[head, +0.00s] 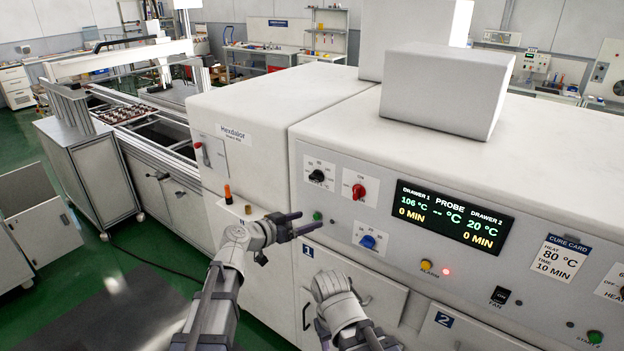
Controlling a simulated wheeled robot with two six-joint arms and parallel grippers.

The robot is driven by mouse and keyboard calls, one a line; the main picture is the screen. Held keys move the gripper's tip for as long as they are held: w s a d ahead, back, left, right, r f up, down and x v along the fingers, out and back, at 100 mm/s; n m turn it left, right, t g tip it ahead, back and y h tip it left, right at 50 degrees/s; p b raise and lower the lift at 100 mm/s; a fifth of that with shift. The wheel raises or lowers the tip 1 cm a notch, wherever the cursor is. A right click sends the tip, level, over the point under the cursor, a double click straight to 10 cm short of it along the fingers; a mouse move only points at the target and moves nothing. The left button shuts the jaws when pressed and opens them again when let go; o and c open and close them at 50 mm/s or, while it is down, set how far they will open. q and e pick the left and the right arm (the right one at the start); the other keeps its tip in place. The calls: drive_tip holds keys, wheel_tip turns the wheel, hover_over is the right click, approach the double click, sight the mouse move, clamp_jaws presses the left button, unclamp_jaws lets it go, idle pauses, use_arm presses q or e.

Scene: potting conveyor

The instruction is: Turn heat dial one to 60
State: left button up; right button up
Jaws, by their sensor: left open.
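A black dial (318,176) on a white scale plate is on the oven's front panel, upper left. Its scale numbers are too small to read surely. A red dial (358,190) is to its right, and a blue dial (367,242) is lower right. Which one is labelled heat one is not legible. My left gripper (309,221) is open and empty, its fingers pointing right, below the black dial and left of the blue dial, touching neither dial as far as I see. My right arm is low in the middle, before the drawers; its fingertips are not clearly visible.
The display (450,218) reads drawer 1 at 106 °C and drawer 2 at 20 °C. The cure card (562,258) reads heat 80 °C, time 10 min. A yellow alarm button (426,265) sits beside a lit red lamp (446,272). Drawers 1 and 2 below are shut.

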sight(314, 178)
use_arm(q)
drive_tip(key=w+a+r+t, duration=0.2)
drive_tip(key=w+r+t, duration=0.2)
drive_tip(key=w+r, duration=0.2)
drive_tip(key=shift+n, duration=0.3)
drive_tip(key=shift+x, duration=3.7)
drive_tip(key=shift+r, duration=0.1)
drive_tip(key=shift+c, duration=0.2)
clamp_jaws()
